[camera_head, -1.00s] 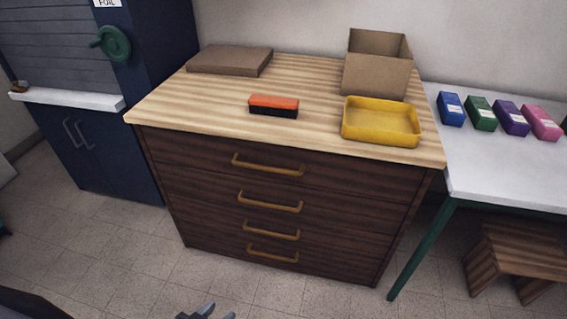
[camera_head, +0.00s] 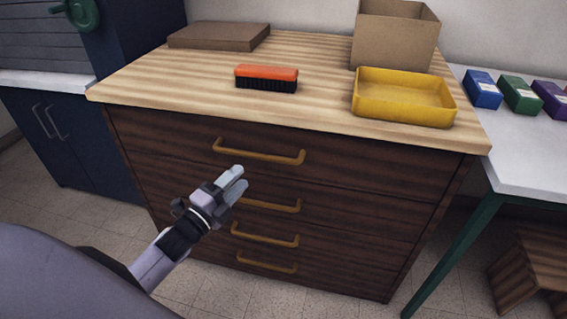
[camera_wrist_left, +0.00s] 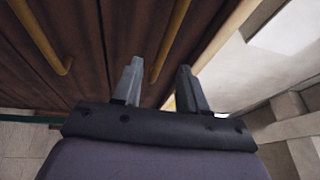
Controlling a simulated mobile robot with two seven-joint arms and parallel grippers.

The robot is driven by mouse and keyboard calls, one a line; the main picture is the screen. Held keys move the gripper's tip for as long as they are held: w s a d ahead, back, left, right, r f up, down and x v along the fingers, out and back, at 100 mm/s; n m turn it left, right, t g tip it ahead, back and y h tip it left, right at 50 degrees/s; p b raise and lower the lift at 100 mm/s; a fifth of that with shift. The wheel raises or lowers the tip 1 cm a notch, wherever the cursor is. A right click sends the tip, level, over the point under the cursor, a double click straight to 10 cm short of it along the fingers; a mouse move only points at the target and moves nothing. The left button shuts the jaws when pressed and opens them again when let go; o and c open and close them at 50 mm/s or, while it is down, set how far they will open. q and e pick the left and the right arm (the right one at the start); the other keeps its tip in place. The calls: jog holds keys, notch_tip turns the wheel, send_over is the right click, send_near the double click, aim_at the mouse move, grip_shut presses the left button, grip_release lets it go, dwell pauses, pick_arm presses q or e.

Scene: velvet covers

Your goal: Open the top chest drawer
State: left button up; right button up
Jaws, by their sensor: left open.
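The chest of drawers (camera_head: 340,206) is dark wood with a pale striped top, and its drawers look shut. The top drawer (camera_head: 345,158) has a brass bar handle (camera_head: 262,156). My left gripper (camera_head: 236,180) is open and empty in front of the chest, just below the top handle, and hides part of the second handle (camera_head: 272,205). In the left wrist view, my left gripper (camera_wrist_left: 160,85) points at the dark drawer fronts (camera_wrist_left: 100,55). One brass handle (camera_wrist_left: 170,42) lies beyond the fingers, apart from them as far as I can tell. My right gripper is not in view.
On the chest top are a red brush (camera_head: 266,78), a yellow tray (camera_head: 404,98), an open cardboard box (camera_head: 394,40) and a flat brown box (camera_head: 219,36). A white table (camera_head: 520,150) stands close on the right, a blue cabinet (camera_head: 75,150) on the left.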

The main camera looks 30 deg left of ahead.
aim_at(257, 156)
pick_arm(q)
jog(key=shift+m+h, duration=0.3)
jog(key=shift+m, duration=0.6)
jog(key=shift+a+r+b+x, duration=0.1)
jog(key=shift+a+b+x, duration=0.1)
jog(key=shift+x, duration=2)
jog(key=shift+a+r+b+x, duration=0.1)
jog(key=shift+r+b+x, duration=0.1)
jog(key=shift+x, duration=2.05)
grip_shut()
